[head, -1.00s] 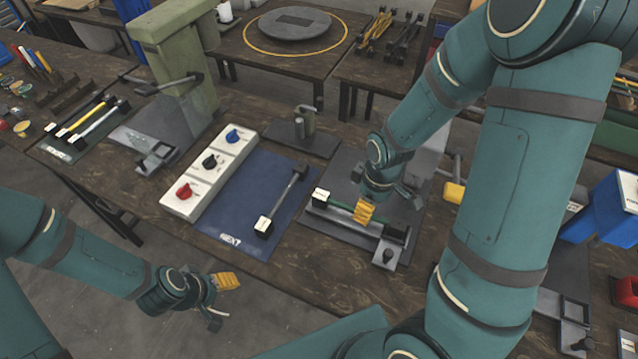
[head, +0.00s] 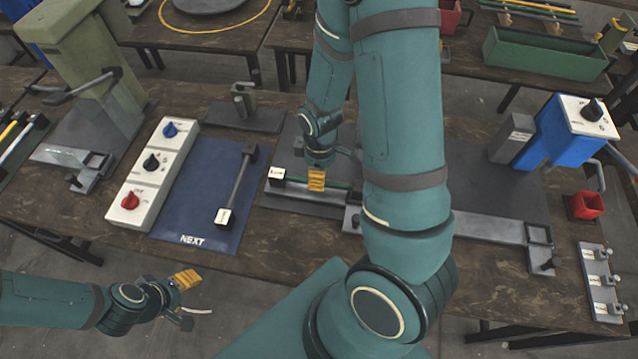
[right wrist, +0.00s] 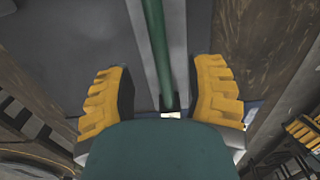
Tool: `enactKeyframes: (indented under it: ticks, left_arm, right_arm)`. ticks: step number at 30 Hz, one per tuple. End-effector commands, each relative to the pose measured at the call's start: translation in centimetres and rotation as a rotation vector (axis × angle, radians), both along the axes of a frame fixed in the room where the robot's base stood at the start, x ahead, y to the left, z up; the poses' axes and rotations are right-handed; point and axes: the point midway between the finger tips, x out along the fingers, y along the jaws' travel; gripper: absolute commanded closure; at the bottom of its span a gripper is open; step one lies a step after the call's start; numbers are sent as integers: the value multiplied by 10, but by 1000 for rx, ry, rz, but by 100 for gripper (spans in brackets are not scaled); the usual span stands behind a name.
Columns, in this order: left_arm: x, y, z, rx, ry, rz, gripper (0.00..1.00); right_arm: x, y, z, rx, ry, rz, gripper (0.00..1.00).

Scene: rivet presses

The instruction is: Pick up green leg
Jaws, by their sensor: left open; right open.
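The green leg (head: 338,184) is a thin green rod lying in a grey fixture (head: 300,200) on the bench, with a white labelled block (head: 276,174) at its left end. My right gripper (head: 318,178) is over the rod, partly hidden behind its own arm. In the right wrist view the green leg (right wrist: 157,50) runs between the two yellow-padded fingers of the right gripper (right wrist: 163,95), which are apart with gaps on both sides. My left gripper (head: 188,300) is open and empty, off the front edge of the bench.
A blue NEXT mat (head: 195,205) holds a grey rod with a white end block (head: 223,217). A white knob panel (head: 152,162) lies left of it.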

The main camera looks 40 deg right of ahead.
Motion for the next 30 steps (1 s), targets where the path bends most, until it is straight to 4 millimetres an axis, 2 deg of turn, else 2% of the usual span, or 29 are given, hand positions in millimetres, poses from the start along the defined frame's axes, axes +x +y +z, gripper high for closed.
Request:
enactKeyframes:
  ticks: [10, 19, 20, 24, 25, 30]
  left_arm:
    - [-3, -1, -10, -2, 7, -6, 44]
    - [-4, -1, -10, -2, 8, -6, 44]
    - [-4, -1, -10, -2, 8, -6, 44]
    - [-4, -1, -10, -2, 8, -6, 44]
    - [-4, -1, -10, -2, 8, -6, 44]
    - [-4, -1, -10, -2, 8, -6, 44]
  right_arm:
    - [-4, -1, -46, 0, 3, 0, 46]
    - [-4, -1, -50, 1, 1, 0, 46]
    - [-4, -1, -50, 1, 1, 0, 44]
    - [-4, -1, -50, 0, 0, 0, 93]
    - [-4, -1, -50, 0, 0, 0, 100]
    - [-4, -1, -50, 0, 0, 0, 100]
